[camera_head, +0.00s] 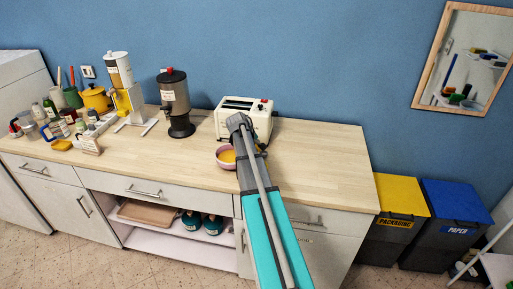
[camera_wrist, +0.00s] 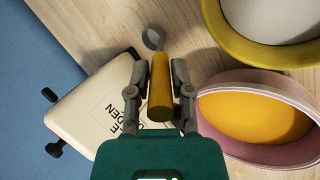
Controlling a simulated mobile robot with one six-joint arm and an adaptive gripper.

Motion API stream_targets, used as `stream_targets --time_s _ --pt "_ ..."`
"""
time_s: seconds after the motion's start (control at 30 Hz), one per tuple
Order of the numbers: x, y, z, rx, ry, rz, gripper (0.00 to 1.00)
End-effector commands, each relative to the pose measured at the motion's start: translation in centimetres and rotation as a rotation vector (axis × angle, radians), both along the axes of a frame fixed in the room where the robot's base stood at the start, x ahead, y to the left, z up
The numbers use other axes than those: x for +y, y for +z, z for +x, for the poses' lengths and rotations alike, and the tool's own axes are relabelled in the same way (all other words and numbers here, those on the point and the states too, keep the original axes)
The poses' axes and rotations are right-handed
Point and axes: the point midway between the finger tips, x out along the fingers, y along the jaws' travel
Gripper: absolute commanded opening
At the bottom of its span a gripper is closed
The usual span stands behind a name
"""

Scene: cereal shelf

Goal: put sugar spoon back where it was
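The sugar spoon (camera_wrist: 160,88) shows in the wrist view with a thick yellow handle and a small grey bowl end pointing away from me. My gripper (camera_wrist: 160,68) has one finger on each side of the handle and looks shut on it. A pink bowl (camera_wrist: 213,83) with yellow-orange contents is to the right of my gripper; it also shows in the head view (camera_head: 219,165). A yellow-green rimmed bowl (camera_wrist: 212,22) with pale contents is at the upper right. In the head view, my arm hides the spoon and this second bowl.
A white toaster (camera_head: 257,118) stands by the wall, close to my arm; it shows at left in the wrist view (camera_wrist: 85,112). A dark dispenser (camera_head: 174,98), a yellow-white dispenser (camera_head: 121,75) and several jars stand farther left. The wooden counter (camera_head: 325,165) is clear at right.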

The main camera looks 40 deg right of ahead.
Motion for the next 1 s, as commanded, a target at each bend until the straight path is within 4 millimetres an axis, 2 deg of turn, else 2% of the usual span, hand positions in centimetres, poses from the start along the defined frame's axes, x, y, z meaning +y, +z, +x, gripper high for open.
stream_targets --time_s 0.03,0.1,0.13,0.63,1.0 --pt "0.0 0.0 0.0 0.000 0.000 0.000 0.44" --pt "0.0 0.0 0.0 0.000 0.000 0.000 0.57" --pt "0.0 0.0 0.0 0.000 0.000 0.000 0.58" --pt "0.0 0.3 0.0 0.000 0.000 0.000 0.58" --pt "1.2 2.6 -0.2 0.000 0.000 0.000 0.58"
